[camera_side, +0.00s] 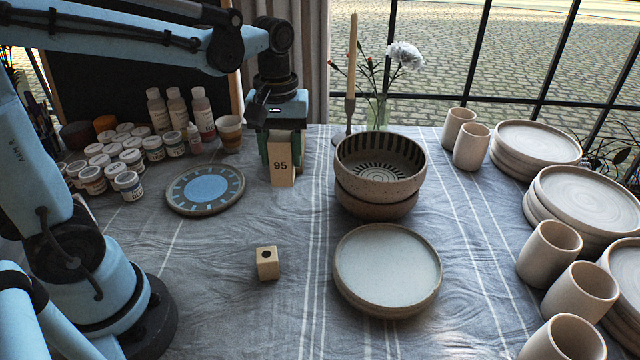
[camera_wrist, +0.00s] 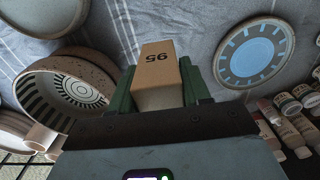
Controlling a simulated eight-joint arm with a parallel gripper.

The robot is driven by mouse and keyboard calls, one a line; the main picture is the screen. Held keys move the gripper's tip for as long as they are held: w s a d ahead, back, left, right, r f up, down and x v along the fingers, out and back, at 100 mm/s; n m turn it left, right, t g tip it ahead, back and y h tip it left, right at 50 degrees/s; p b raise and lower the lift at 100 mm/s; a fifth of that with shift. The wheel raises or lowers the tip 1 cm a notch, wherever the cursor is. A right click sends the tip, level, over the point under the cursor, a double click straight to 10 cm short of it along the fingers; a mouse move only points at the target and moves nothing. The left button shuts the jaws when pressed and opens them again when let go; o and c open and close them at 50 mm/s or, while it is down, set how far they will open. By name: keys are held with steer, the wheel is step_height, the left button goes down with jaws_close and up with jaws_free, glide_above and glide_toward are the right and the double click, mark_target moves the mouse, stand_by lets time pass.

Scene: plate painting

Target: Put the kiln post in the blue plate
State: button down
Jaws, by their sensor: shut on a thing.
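A tan upright block marked 95, which I take as the kiln post (camera_side: 282,175), is between the green fingers of my gripper (camera_side: 282,150). My gripper is shut on it. In the wrist view the post (camera_wrist: 158,70) sits between both fingers (camera_wrist: 160,90), its 95 face showing. I cannot tell whether its lower end touches the cloth. The blue plate (camera_side: 205,188), with a blue centre and a ring of blue marks, lies flat and empty to the left of the post in the side view. In the wrist view the plate (camera_wrist: 254,52) is to the right.
Paint jars (camera_side: 128,180) and bottles (camera_side: 178,108) stand behind and left of the plate, beside a small cup (camera_side: 229,133). Stacked bowls (camera_side: 378,190) stand right of the post. A small holed block (camera_side: 267,263) and a pale plate (camera_side: 388,265) are nearer the front.

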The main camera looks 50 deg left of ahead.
steer(key=shift+s+d+r, duration=0.1)
steer(key=shift+d+r, duration=0.15)
steer(key=shift+s+a+r+n, duration=0.1)
steer(key=shift+s+a+n, duration=0.1)
steer(key=shift+a+n, duration=0.15)
steer(key=s+a+r+n, duration=0.1)
steer(key=s+a+n, duration=0.65)
steer(key=a, duration=0.45)
glide_above(188, 188)
steer(key=shift+n, duration=0.4)
steer(key=shift+f, duration=5.5)
steer(key=shift+f, duration=0.15)
steer(key=c, duration=0.5)
jaws_free()
